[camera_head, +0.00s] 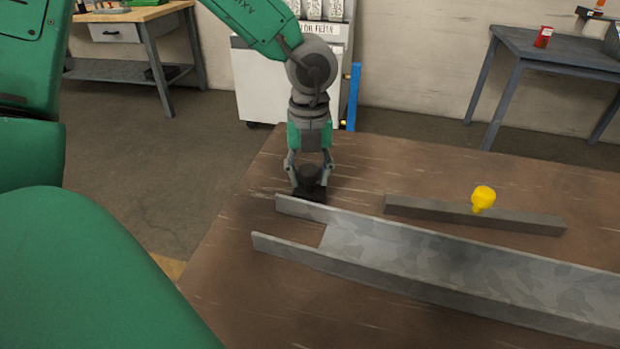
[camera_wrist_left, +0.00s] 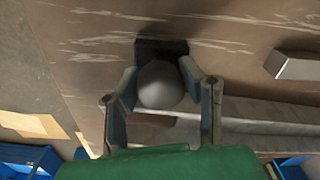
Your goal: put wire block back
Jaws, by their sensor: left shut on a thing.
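The wire block (camera_head: 312,194), as I take it, is a small black block with a dark round knob on top. It is at the table's far left part, just beyond the left end of the grey metal channel (camera_head: 440,262). My left gripper (camera_head: 309,176) points down and is shut on the knob. In the left wrist view the round grey knob sits between the two fingers of my left gripper (camera_wrist_left: 160,82), with the block's dark square base (camera_wrist_left: 160,47) behind it. I cannot tell whether the base touches the table. My right gripper is not in view.
The brown table (camera_head: 400,165) carries the channel and a separate grey bar (camera_head: 530,220) behind it. A yellow knob (camera_head: 483,196) stands at that bar. The table's left edge is close to my left gripper. The table surface behind the bar is clear.

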